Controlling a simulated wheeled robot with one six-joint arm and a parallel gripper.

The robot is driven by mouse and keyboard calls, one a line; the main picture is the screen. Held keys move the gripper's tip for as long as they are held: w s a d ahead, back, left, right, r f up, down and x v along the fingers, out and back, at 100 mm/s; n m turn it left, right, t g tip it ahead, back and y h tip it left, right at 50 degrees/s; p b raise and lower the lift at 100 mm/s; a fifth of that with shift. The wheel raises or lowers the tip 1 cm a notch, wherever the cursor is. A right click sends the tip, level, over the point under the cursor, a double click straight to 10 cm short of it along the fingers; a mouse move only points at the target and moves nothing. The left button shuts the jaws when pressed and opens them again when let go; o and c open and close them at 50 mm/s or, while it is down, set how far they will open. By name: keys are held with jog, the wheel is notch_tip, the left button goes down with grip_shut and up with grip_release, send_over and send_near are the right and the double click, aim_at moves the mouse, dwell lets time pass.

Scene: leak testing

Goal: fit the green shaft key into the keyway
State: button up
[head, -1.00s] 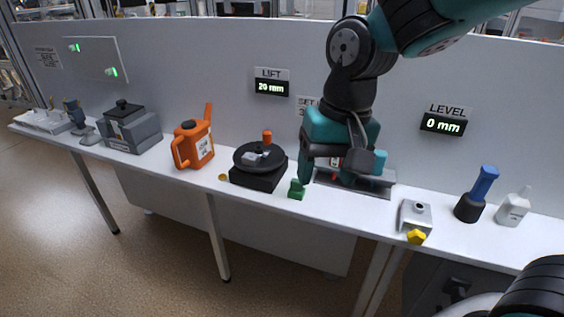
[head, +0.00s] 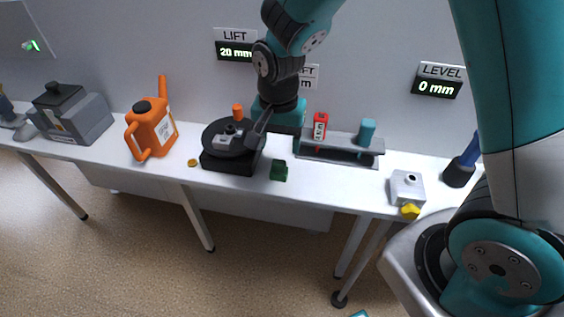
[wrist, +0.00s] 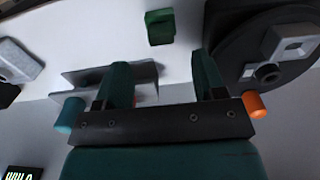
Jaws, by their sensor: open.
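The green shaft key (head: 279,171) is a small dark green block on the white bench, between the black round turntable and the grey rack. In the wrist view the green block (wrist: 160,27) lies beyond my fingertips, apart from them. My gripper (head: 254,138) hangs above the bench by the turntable's right side. In the wrist view my gripper (wrist: 162,72) has its two fingers well apart with nothing between them. I cannot make out a keyway for certain in either view.
The turntable (head: 214,157) has grey blocks on top and an orange knob (head: 238,111) behind. The grey rack (head: 350,158) holds a red part (head: 320,126) and a teal cylinder (head: 366,132). An orange can (head: 151,129) stands left. A grey block (head: 406,188) stands right.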

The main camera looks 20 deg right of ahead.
aim_at(279, 162)
jog(key=shift+f+p, duration=0.7)
jog(key=shift+f, duration=2.7)
jog(key=c, duration=1)
jog(key=shift+r, duration=0.1)
notch_tip(279, 162, up, 20)
jog(key=shift+f+b, duration=0.1)
jog(key=shift+b, duration=0.65)
